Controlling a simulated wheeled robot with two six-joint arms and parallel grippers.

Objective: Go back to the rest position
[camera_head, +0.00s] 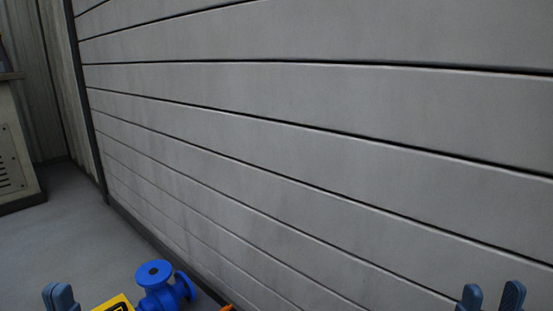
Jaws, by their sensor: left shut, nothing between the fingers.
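My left gripper (60,297) shows at the bottom left edge, its two blue-grey fingertips together, with nothing between them. My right gripper (491,297) shows at the bottom right edge, its two fingertips apart and the gap between them empty. Only the fingertips of both grippers are in view; the rest of my arms is below the frame.
A blue flanged fitting (160,293) stands right of my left gripper, beside a yellow panel (112,305). A small orange piece (226,308) shows at the bottom edge. A grey slatted wall (300,130) fills most of the view. A pale cabinet (14,150) stands far left; grey floor (65,220) is clear.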

